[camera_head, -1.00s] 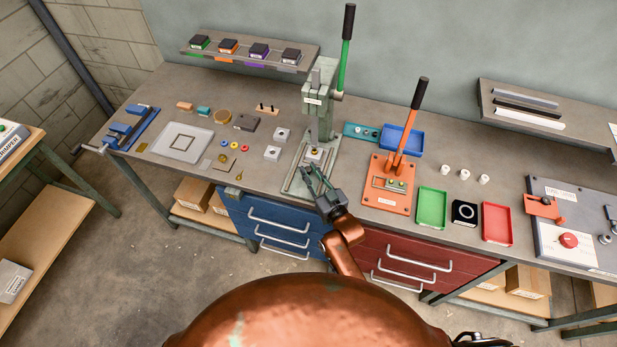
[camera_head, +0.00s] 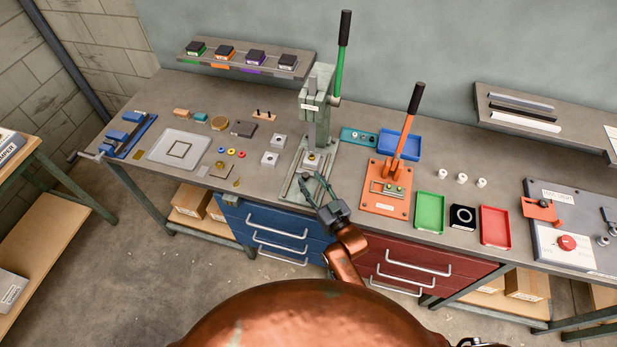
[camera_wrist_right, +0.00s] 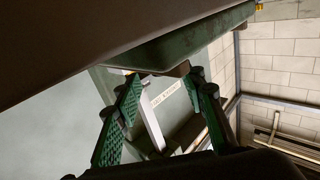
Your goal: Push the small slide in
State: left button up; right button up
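A pale green press (camera_head: 316,112) with a green lever stands near the middle of the bench. On its base plate (camera_head: 326,162) sits a small metal block (camera_head: 312,160) with a yellowish top, under the ram. I cannot tell for certain which part is the small slide. My right gripper (camera_head: 317,184) is at the front of the base plate, fingers apart and empty, just short of the block. In the right wrist view my green-padded fingers (camera_wrist_right: 165,105) are spread, with a pale labelled part (camera_wrist_right: 168,96) of the scene behind them.
To the right stand an orange lever press (camera_head: 387,200), a green tray (camera_head: 430,228) and a red tray (camera_head: 495,240). A blue tray (camera_head: 413,147) lies behind. Drawers are below the bench's front edge.

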jog(key=v, duration=0.9)
jog(key=shift+s+d, duration=0.15)
jog(key=shift+s, duration=0.15)
